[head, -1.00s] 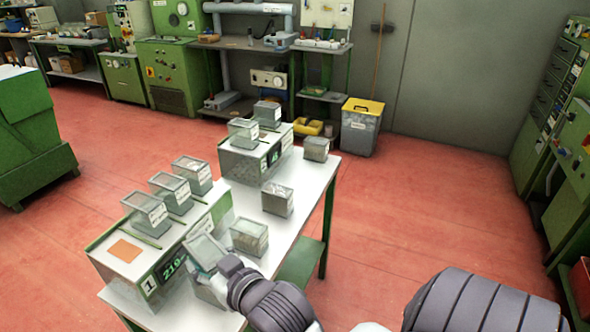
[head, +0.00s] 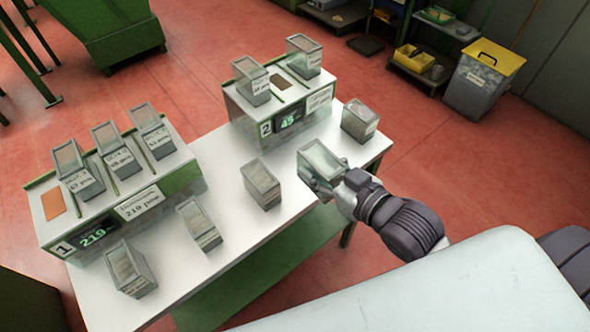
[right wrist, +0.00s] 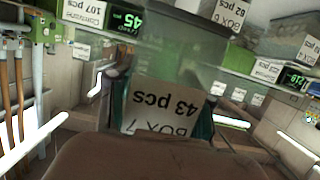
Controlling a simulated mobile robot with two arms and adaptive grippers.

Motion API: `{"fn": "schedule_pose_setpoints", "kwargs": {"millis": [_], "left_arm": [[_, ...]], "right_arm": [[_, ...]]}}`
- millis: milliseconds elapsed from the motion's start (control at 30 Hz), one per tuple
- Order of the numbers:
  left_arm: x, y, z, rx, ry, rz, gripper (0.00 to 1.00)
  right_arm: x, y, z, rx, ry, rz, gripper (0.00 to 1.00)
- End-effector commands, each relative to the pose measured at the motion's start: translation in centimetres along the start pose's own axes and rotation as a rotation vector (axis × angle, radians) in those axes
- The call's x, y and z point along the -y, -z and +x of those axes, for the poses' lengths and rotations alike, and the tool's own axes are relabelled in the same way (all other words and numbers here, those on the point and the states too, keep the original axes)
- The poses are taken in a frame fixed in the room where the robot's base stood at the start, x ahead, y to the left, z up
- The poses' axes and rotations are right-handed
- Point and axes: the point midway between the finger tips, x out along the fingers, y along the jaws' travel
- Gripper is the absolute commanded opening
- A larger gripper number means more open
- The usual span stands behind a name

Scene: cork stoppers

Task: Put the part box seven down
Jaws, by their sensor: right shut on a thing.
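Part box seven (head: 322,158) is a clear grey box held by my right gripper (head: 337,188). In the right wrist view its label (right wrist: 165,107) reads "BOX 7, 43 pcs", upside down. My right gripper is shut on the box, at the right part of the white table (head: 225,225), in front of station 2 (head: 245,118). I cannot tell whether the box's base touches the table. Station 2 shows 45 and carries two boxes, with a bare brown pad (head: 281,83) between them. My left gripper is not in view.
Station 1 (head: 190,180) shows 219 and carries several boxes, with a bare orange pad (head: 53,203) at its left end. Loose boxes stand on the table: one right of box seven (head: 358,122), one left of it (head: 261,184), two nearer the front left (head: 199,224) (head: 130,270).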

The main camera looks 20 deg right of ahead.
Motion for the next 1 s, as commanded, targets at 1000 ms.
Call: {"fn": "schedule_pose_setpoints", "kwargs": {"millis": [1000], "left_arm": [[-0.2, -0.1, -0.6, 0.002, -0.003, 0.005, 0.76]], "right_arm": [[-0.8, -7.1, 13.9, 0.004, 0.022, 0.0, 0.16]]}}
